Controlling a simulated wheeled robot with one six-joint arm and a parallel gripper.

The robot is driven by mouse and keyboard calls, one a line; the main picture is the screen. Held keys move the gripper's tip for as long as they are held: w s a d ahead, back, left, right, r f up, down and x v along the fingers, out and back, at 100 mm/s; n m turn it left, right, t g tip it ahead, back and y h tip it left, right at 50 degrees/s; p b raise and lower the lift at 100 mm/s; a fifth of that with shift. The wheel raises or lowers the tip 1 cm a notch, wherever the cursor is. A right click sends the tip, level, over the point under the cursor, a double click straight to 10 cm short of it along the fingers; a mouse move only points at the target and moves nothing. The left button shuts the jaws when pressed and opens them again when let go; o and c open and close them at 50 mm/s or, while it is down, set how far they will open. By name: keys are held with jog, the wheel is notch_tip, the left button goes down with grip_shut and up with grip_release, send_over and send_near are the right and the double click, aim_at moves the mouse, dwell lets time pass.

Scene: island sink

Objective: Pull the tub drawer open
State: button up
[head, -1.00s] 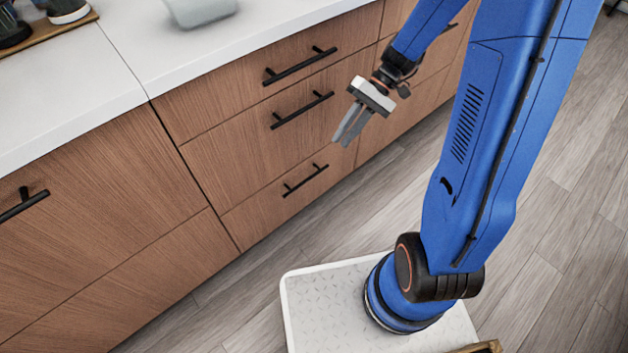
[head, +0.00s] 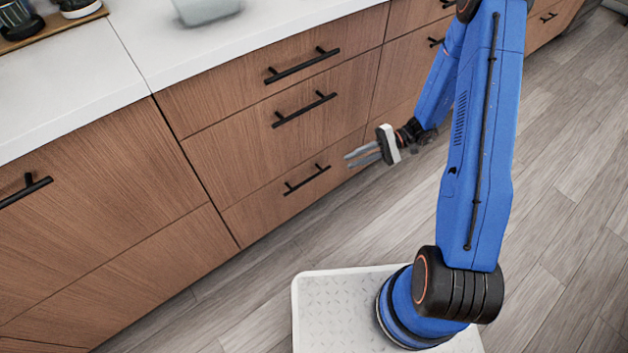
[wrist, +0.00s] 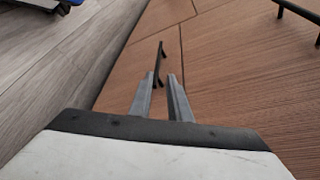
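My gripper (head: 348,160) is open and empty in the head view, its fingers pointing left along the drawer fronts. It is to the right of and apart from the bottom drawer's black bar handle (head: 307,180). In the wrist view that handle (wrist: 160,62) appears ahead, between the fingertips (wrist: 160,78). Above it are the middle drawer's handle (head: 304,110) and the top drawer's handle (head: 302,66). All three wooden drawers look closed. A pale translucent tub (head: 207,8) stands on the counter above them, cut off by the frame. No label shows which is the tub drawer.
The white counter (head: 70,85) overhangs the fronts. More closed fronts lie left, with a handle (head: 24,190), and right of the stack. A wooden board (head: 50,28) holds dark items at the far left.

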aim_at(313, 178)
jog(key=x, duration=1.7)
jog(key=shift+w+a+f, duration=0.1)
jog(key=shift+f, duration=0.35)
grip_shut()
